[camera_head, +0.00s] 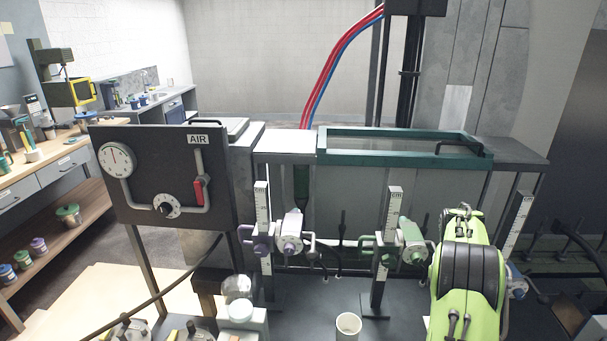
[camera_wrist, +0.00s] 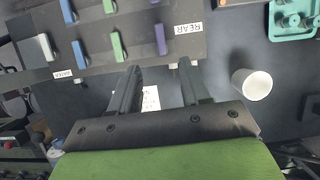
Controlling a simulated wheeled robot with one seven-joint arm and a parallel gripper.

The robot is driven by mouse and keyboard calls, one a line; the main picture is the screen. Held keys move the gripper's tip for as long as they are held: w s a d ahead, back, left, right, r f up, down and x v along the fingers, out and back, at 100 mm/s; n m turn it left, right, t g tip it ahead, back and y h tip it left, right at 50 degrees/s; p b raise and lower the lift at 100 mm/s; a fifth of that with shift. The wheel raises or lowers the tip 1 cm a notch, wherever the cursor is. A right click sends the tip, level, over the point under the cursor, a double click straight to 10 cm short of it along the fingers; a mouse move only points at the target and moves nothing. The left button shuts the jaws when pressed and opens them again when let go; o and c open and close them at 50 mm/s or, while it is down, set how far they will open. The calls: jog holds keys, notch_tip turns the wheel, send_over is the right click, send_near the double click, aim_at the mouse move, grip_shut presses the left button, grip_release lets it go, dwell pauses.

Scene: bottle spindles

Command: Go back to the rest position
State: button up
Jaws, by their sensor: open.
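My gripper (camera_wrist: 158,66) shows in the wrist view with its two dark fingers apart and nothing between them. It points toward a dark panel (camera_wrist: 140,55) labelled REAR, which carries blue, green and purple handles. A small white label (camera_wrist: 150,98) lies on the dark surface seen between the fingers. In the head view my green arm reaches in at the lower right, and the gripper itself is hidden there.
A white cup (camera_head: 348,326) stands on the dark bench; it shows right of the fingers in the wrist view (camera_wrist: 252,84). Two spindle units (camera_head: 290,235) (camera_head: 410,240) stand near upright scales. An AIR panel (camera_head: 175,180) stands left. A teal-framed glass box (camera_head: 400,155) is behind.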

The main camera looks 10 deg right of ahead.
jog(key=s+a+r+n+t+h, duration=0.1)
jog(key=s+a+r+t, duration=0.15)
jog(key=a+r, duration=0.6)
jog(key=s+a+r+t, duration=0.2)
jog(key=a+r+t, duration=0.1)
jog(key=a+r, duration=0.5)
jog(key=s+a+f+n+t, duration=0.2)
jog(key=s+a+t, duration=0.2)
jog(key=s+a, duration=0.6)
jog(key=s, duration=0.3)
jog(key=shift+s+a, duration=0.15)
jog(key=shift+a, duration=0.25)
